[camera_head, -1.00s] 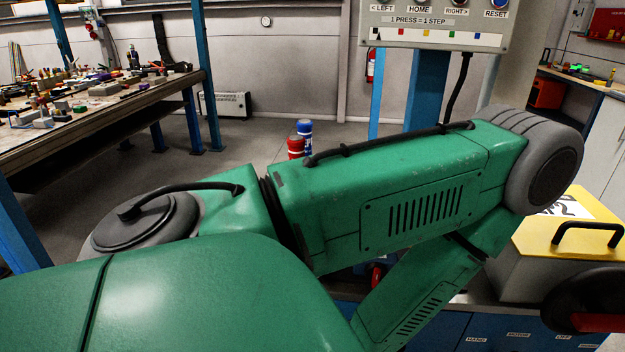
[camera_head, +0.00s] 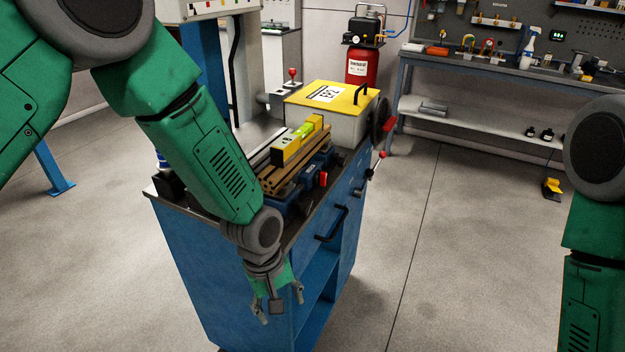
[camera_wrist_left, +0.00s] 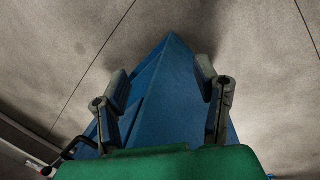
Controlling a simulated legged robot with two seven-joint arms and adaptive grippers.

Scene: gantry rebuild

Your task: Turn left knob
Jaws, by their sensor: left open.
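A small red knob (camera_head: 323,179) shows on the front side of the blue bench (camera_head: 190,262), below a vise-like fixture. A second red knob (camera_head: 382,153) is on a lever at the bench's right end. I cannot tell which of these is the left knob. My left gripper (camera_head: 280,312) is open and empty, pointing down beside the bench's near corner, lower than the knobs and apart from both. In the left wrist view its open fingers (camera_wrist_left: 163,82) frame the blue bench body; no knob is recognisable there. My right arm is at the right edge, its gripper out of frame.
A yellow level (camera_head: 296,143) lies on the fixture. A yellow-topped box (camera_head: 335,100) and a black handwheel (camera_head: 381,121) are at the bench's far end. Black drawer handles (camera_head: 332,224) stick out at the front.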

